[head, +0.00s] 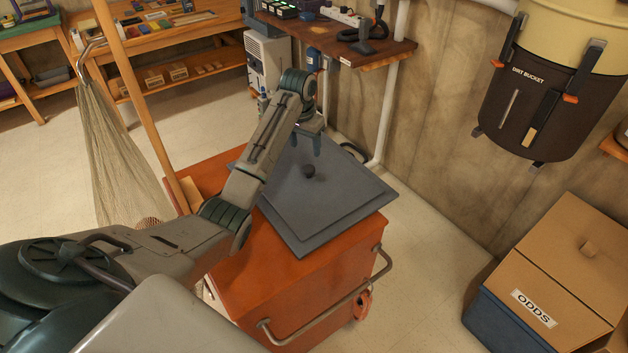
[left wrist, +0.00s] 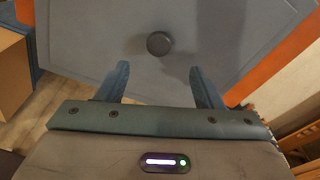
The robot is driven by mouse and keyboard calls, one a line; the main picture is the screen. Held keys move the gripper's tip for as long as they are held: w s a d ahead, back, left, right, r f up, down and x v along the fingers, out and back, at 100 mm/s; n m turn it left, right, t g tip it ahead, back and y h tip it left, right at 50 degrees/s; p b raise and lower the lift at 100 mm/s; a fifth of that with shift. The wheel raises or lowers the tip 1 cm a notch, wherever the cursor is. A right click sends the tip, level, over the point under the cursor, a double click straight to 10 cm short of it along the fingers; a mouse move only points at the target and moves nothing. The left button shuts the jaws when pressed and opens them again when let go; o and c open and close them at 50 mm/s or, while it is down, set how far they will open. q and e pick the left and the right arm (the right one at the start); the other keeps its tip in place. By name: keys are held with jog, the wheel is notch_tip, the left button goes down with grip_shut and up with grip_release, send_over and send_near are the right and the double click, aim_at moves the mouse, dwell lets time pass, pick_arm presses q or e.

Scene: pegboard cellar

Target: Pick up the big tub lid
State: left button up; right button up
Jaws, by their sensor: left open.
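The big tub lid (head: 325,197) is a grey, square, stepped panel with a small dark round knob (head: 309,171) in its middle. It lies on top of an orange-red cabinet (head: 300,290) with a metal handle. My left gripper (head: 308,145) is above the far part of the lid, close to the knob. In the left wrist view the lid (left wrist: 100,45) fills the upper part, and the knob (left wrist: 160,44) shows just beyond and between the two spread fingertips (left wrist: 158,75). The left jaws are empty, and the knob is not between them. My right gripper is not in view.
A wooden shelf (head: 340,35) with a power strip juts from the wall behind the cabinet. A dark bucket (head: 545,85) hangs on the wall at the right. A cardboard-topped box labelled ODDS (head: 560,265) stands at lower right. Floor (head: 430,270) between it and the cabinet is clear.

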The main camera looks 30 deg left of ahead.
pick_arm(q)
jog(key=shift+w+f, duration=0.25)
jog(key=shift+f, duration=0.15)
send_over(309, 168)
jog(key=f, duration=0.4)
jog(key=shift+s+a+p, duration=0.2)
jog(key=shift+s+p, duration=0.2)
jog(key=shift+w+f, duration=0.1)
jog(key=shift+f, duration=0.6)
notch_tip(309, 168, down, 4)
jog(key=shift+w+d+r+p, duration=0.15)
jog(key=shift+r+p, duration=0.1)
jog(key=shift+p, duration=0.35)
jog(key=shift+w+f, duration=0.1)
jog(key=shift+f, duration=0.4)
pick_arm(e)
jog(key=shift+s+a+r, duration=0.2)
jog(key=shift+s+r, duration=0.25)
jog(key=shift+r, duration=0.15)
pick_arm(q)
jog(key=c, duration=1.1)
jog(key=shift+c, duration=0.5)
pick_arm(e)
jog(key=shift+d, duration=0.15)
pick_arm(q)
jog(key=shift+r, duration=0.1)
